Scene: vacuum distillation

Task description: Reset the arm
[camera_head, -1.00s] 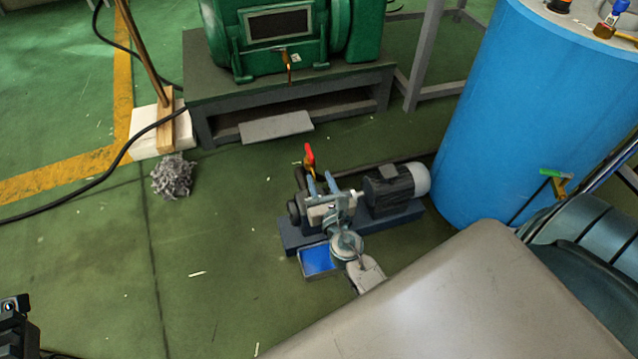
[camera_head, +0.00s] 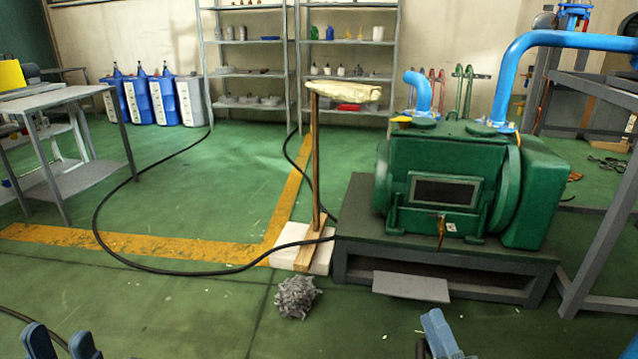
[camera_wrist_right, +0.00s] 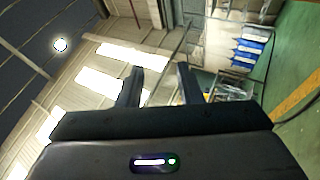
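My left gripper (camera_head: 60,342) shows at the bottom left of the head view as two blue fingers apart, with nothing seen between them. My right gripper (camera_head: 440,333) shows at the bottom edge, right of the middle, seen mostly end-on. In the right wrist view its two dark fingers (camera_wrist_right: 158,88) stand apart and empty. That wrist camera sees bright windows, ceiling and part of the shelves, so the gripper is tilted upward. Most of both arms is out of view.
A green machine (camera_head: 445,188) stands on a grey base (camera_head: 450,262). A mop-like pole (camera_head: 316,165) stands left of it, and a grey shaggy clump (camera_head: 297,297) lies on the floor. A grey table (camera_head: 62,100) is at left. Open green floor lies between.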

